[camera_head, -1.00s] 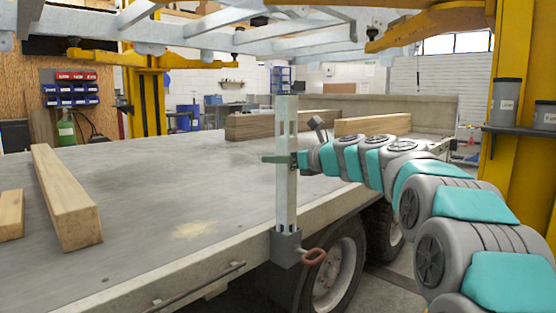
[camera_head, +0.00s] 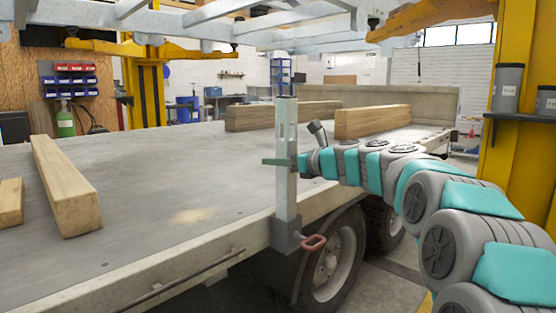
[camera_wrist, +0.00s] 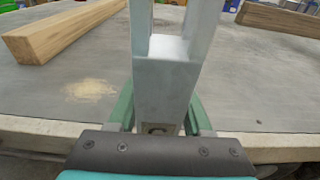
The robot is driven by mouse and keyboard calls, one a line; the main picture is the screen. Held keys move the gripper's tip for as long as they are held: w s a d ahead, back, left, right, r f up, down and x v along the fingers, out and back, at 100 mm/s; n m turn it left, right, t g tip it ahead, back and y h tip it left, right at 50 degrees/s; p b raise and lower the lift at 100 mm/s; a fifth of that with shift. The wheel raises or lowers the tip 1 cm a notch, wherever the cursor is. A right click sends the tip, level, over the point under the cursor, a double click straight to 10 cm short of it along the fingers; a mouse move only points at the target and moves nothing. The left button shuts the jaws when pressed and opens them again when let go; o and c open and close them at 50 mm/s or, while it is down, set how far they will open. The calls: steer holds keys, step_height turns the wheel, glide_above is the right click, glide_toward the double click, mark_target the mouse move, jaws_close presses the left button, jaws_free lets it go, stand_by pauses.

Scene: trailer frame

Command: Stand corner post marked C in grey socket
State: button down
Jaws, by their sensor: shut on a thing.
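The corner post (camera_head: 286,190) is a pale metal upright with a slot near its top. It stands upright at the trailer bed's near edge. Its lower end goes down into the grey socket (camera_head: 289,236), which has a reddish ring handle at its side; how deep it sits is hidden. My gripper (camera_head: 285,162) is shut on the post at about mid-height. In the wrist view the post (camera_wrist: 166,88) is between the green fingers, with a plate marked C (camera_wrist: 158,128) low on it, partly covered by my gripper. The socket is out of the wrist view.
The trailer bed (camera_head: 150,185) carries timber beams at left (camera_head: 68,190) and at the back (camera_head: 280,115). A wheel (camera_head: 335,262) is below the edge, right of the socket. A yellow column (camera_head: 515,140) stands at right. Metal frame rails hang overhead.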

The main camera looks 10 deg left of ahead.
steer(key=shift+r, duration=0.1)
steer(key=shift+c, duration=1.2)
jaws_free()
steer(key=shift+d, duration=0.1)
